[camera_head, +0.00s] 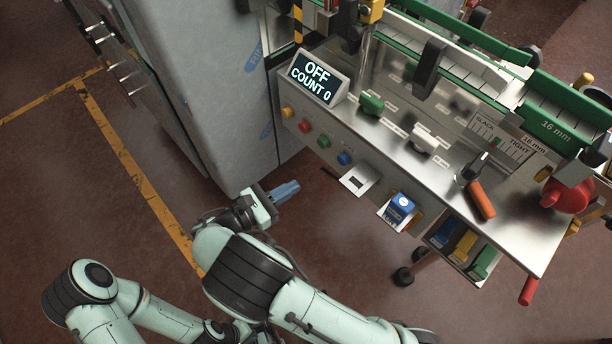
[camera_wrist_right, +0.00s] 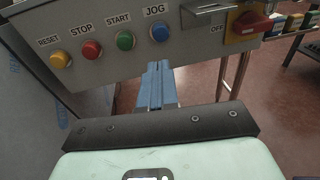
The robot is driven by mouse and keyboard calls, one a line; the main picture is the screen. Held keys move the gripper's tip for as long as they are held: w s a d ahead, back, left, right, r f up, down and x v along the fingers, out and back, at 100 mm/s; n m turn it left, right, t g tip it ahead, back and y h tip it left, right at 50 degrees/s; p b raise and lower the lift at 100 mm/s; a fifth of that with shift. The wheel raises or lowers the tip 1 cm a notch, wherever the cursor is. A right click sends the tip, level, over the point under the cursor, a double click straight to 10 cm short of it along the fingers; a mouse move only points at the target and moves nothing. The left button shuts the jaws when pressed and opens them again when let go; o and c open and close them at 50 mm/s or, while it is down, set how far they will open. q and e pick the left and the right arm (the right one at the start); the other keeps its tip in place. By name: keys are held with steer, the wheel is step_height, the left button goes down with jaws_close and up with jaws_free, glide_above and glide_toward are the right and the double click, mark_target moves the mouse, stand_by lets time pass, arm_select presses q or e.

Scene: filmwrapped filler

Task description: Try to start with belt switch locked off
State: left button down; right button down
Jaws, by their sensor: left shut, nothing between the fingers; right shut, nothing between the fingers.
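The machine's front panel carries a yellow RESET button (camera_wrist_right: 61,60), a red STOP button (camera_wrist_right: 91,49), a green START button (camera_wrist_right: 125,40) and a blue JOG button (camera_wrist_right: 160,31). A red rotary switch (camera_wrist_right: 252,23) on a yellow plate sits beside an OFF label in the right wrist view. In the head view a blue block (camera_head: 400,203) with a white round mark covers that spot; whether it locks the switch is unclear. The display (camera_head: 317,80) reads OFF, COUNT 0. My right gripper (camera_head: 292,188), also in the wrist view (camera_wrist_right: 156,70), is shut and empty, below and apart from the buttons. My left gripper is out of view.
A grey cabinet (camera_head: 205,80) stands left of the panel. The bench top (camera_head: 395,120) holds a green knob (camera_head: 372,104), a white knob (camera_head: 424,139), an orange-handled lever (camera_head: 481,199) and a red wheel (camera_head: 568,195). Open floor lies in front.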

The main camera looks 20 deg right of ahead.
mark_target(340, 160)
steer(key=b+x, duration=0.1)
steer(key=x, duration=1.2)
steer(key=shift+w+d+r+p, duration=0.1)
steer(key=shift+w+d+p, duration=0.1)
steer(key=shift+d+p, duration=0.5)
steer(key=shift+w+d, duration=0.15)
steer(key=shift+d, duration=0.05)
